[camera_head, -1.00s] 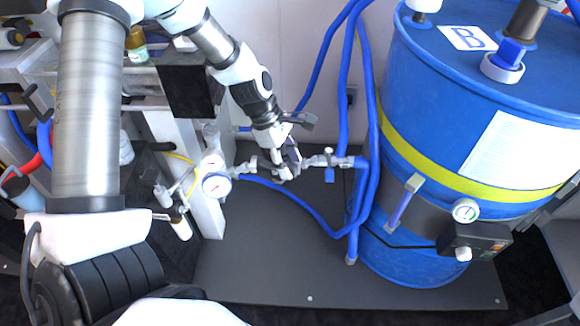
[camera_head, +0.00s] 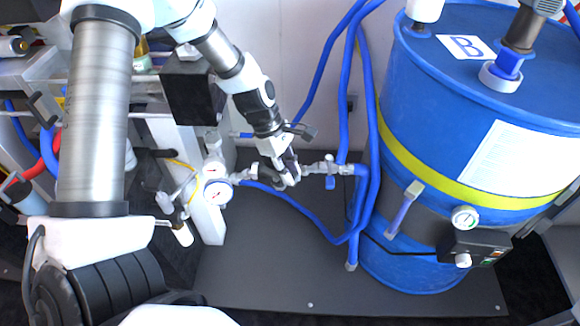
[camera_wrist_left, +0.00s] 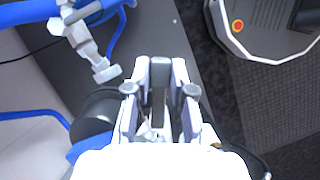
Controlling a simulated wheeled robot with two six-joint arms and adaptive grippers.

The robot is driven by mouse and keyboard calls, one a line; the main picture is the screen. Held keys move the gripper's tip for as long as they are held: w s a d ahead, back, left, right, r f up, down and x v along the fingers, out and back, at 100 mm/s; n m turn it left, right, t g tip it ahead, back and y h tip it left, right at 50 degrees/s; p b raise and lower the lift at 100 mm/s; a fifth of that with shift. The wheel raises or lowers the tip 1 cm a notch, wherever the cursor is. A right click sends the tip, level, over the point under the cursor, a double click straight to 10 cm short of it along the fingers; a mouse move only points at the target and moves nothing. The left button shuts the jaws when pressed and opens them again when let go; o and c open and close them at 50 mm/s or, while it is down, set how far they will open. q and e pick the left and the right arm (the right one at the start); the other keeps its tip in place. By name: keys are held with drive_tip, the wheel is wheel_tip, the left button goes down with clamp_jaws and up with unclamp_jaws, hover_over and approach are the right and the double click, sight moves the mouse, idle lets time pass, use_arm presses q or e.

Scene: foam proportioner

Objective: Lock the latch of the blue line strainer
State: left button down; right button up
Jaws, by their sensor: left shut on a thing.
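The blue line strainer is mostly hidden behind my left gripper (camera_head: 287,176) in the head view. It sits in the metal pipe run between the gauges and the blue hoses. My left gripper is at the middle of this run, pointing down. In the left wrist view its fingers (camera_wrist_left: 160,100) are closed around a narrow grey part (camera_wrist_left: 158,82), which seems to be the strainer's latch. I cannot tell the latch's exact position. A dark round body (camera_wrist_left: 97,112) shows just left of the fingers. My right gripper is in neither view.
A big blue drum (camera_head: 415,130) stands to the right. Blue hoses (camera_head: 343,100) run between it and the pipe. Pressure gauges (camera_head: 217,191) stand left of the gripper. The dark base plate (camera_head: 270,260) is clear in front.

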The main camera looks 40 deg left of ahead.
sight(274, 178)
use_arm(q)
drive_tip(key=s+m+g+p, duration=0.1)
drive_tip(key=m+p, duration=0.2)
drive_tip(key=s+m+g+p, duration=0.1)
drive_tip(key=m+p, duration=0.1)
drive_tip(key=m, duration=0.1)
drive_tip(key=s+a+m+g+y+p, duration=0.1)
drive_tip(key=m+p, duration=0.2)
drive_tip(key=m, duration=0.1)
drive_tip(key=shift+s+r+g+p, duration=0.1)
drive_tip(key=shift+g+p, duration=0.2)
drive_tip(key=shift+p, duration=0.05)
drive_tip(key=shift+s+a+m+g+y+p, duration=0.2)
drive_tip(key=shift+m+p, duration=0.25)
drive_tip(key=shift+m, duration=0.3)
drive_tip(key=shift+s+a+m+g+y+p, duration=0.1)
drive_tip(key=shift+a+m+g+y+p, duration=0.2)
drive_tip(key=shift+m, duration=0.45)
drive_tip(key=shift+d, duration=0.1)
drive_tip(key=c, duration=1)
unclamp_jaws()
